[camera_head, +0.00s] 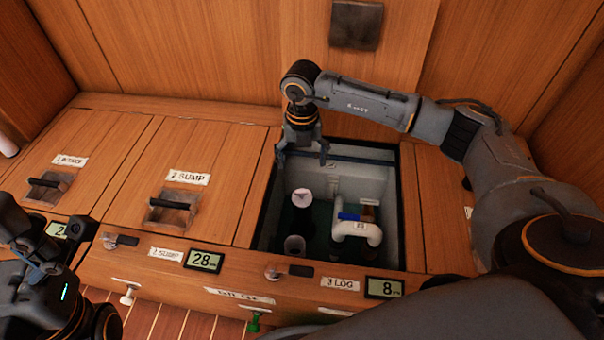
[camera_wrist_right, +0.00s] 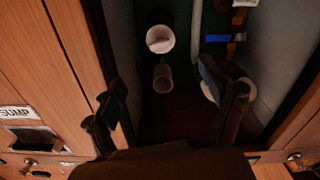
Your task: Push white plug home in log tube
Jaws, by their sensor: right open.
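The open log compartment (camera_head: 330,158) holds a dark upright tube with a white round top (camera_head: 302,197), which looks like the white plug; how deep it sits I cannot tell. The white top also shows in the right wrist view (camera_wrist_right: 160,39). A second, shorter tube (camera_head: 294,245) stands nearer the front. My right gripper (camera_head: 303,160) is open and empty above the compartment's back left part, apart from the tubes. In the wrist view its fingers (camera_wrist_right: 172,105) are spread wide. My left arm's end (camera_head: 40,240) is at the lower left; its jaws are unclear.
A white bent pipe (camera_head: 358,231) with a blue handle (camera_head: 348,216) stands right of the tubes. The compartment's wooden rim surrounds them. Closed wooden hatches lie to the left, one labelled sump (camera_head: 189,178). The front ledge carries small displays (camera_head: 384,288) and latches.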

